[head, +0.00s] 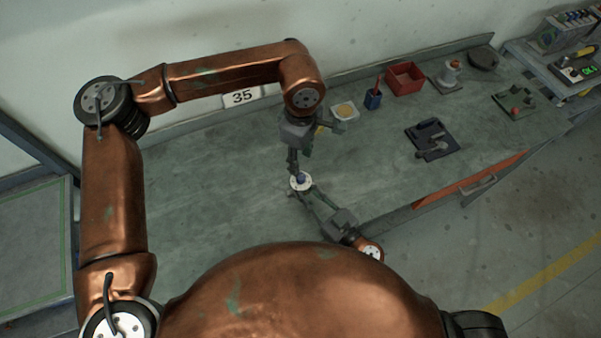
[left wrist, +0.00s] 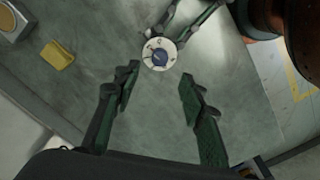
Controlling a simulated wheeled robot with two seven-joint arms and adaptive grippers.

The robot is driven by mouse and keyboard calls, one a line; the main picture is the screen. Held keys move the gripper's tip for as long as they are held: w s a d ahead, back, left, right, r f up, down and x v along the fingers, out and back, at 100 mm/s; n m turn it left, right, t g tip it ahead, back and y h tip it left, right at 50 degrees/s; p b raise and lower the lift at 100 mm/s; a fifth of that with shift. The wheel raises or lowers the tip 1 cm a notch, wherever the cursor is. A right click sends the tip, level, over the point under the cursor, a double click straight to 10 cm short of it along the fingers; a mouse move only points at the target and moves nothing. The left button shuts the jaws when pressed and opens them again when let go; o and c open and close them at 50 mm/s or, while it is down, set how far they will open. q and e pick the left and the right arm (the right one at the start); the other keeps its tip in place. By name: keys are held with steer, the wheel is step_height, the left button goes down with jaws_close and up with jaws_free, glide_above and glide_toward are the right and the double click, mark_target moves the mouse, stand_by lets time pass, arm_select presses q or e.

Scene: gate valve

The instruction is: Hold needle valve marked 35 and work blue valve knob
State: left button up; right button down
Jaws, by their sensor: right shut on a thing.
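My left gripper (head: 293,168) points down just above the valve.
A dark plate with a fitting (head: 432,140) lies to the right. A yellow block (left wrist: 58,55) shows in the left wrist view. The bench's left side is clear.

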mark_target(301, 177)
arm_select(q)
step_height(301, 177, down, 8)
steer(key=shift+f, duration=0.25)
steer(key=shift+c, duration=0.4)
jaws_close()
